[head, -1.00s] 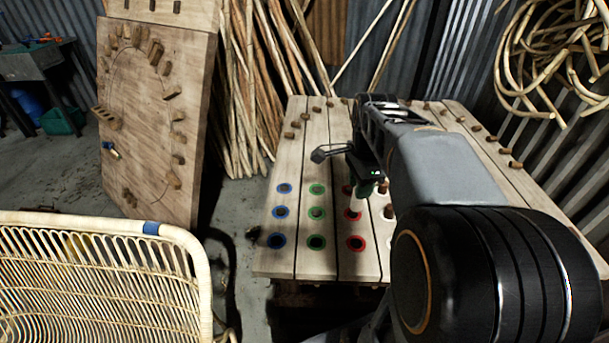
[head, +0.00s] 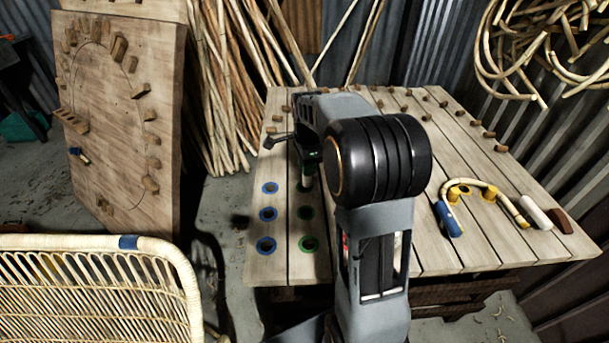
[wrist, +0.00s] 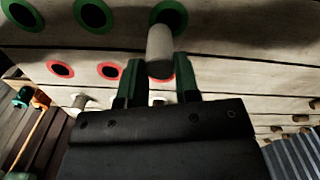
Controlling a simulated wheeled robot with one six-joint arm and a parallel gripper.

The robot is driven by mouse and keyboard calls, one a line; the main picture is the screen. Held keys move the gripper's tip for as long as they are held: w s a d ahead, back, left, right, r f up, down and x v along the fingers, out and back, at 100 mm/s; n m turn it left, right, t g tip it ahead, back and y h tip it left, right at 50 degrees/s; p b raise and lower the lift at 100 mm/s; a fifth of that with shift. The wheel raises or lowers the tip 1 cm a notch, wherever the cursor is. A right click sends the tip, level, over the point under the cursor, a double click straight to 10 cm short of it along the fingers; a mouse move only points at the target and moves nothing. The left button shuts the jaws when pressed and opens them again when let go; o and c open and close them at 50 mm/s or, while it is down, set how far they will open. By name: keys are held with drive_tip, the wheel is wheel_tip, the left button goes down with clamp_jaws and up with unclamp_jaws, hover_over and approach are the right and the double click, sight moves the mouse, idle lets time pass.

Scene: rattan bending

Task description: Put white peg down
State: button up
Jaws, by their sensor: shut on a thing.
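The white peg (wrist: 160,48) is between the two green fingers of my gripper (wrist: 159,72) in the wrist view. My gripper is shut on it. The peg's far end overlaps a green-ringed hole (wrist: 179,10); I cannot tell whether it is inside or above it. In the head view my gripper (head: 307,165) is over the farthest green-ringed hole (head: 304,187), and a pale bit of the peg (head: 308,182) shows beneath it. My arm hides the red-ringed holes there; in the wrist view a red-ringed hole (wrist: 61,69) shows.
The plank table (head: 277,274) has blue-ringed holes (head: 266,213) at left and several wooden pegs along its back. A bent rattan piece (head: 491,187), a blue-handled tool (head: 448,218) and a white cylinder (head: 536,212) lie at right. A rattan chair (head: 90,290) stands front left.

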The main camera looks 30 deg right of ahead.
drive_tip(key=shift+w+a+f, duration=0.1)
drive_tip(key=shift+w+f, duration=0.45)
drive_tip(key=shift+f, duration=0.2)
drive_tip(key=shift+w+f+b, duration=0.1)
drive_tip(key=shift+f+b, duration=0.2)
drive_tip(key=shift+f, duration=1.25)
drive_tip(key=shift+f, duration=0.1)
drive_tip(key=shift+f, duration=0.15)
drive_tip(key=o, duration=0.9)
